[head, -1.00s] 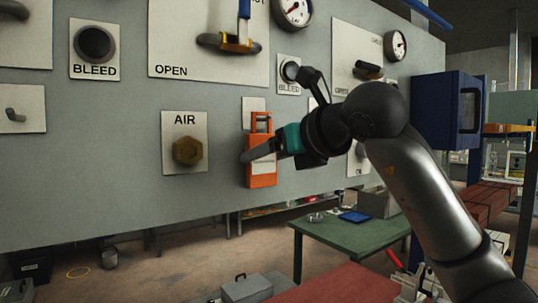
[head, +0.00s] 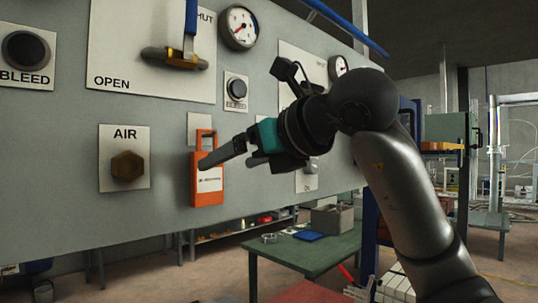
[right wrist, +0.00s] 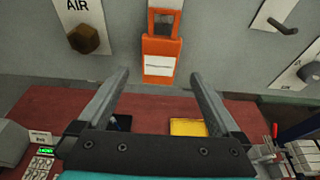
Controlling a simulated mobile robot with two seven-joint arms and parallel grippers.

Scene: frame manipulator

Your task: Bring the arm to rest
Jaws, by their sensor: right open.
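My right gripper (head: 228,163) comes in from the right in the head view, in front of the grey panel (head: 70,200). Its jaws (right wrist: 160,76) are open and empty in the right wrist view. An orange lockout-like piece with a white label (head: 207,186) hangs on the panel. One finger crosses in front of it in the head view. In the right wrist view the orange piece (right wrist: 158,58) shows between and beyond the fingertips, with no visible contact. My left gripper is in neither view.
The panel carries a brass AIR knob (head: 127,167), a blue-handled valve (head: 175,59), a BLEED button (head: 25,50) and gauges (head: 239,27). A green table (head: 310,255) stands below right. A red surface (right wrist: 245,108) holding a yellow item (right wrist: 188,127) lies below the gripper.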

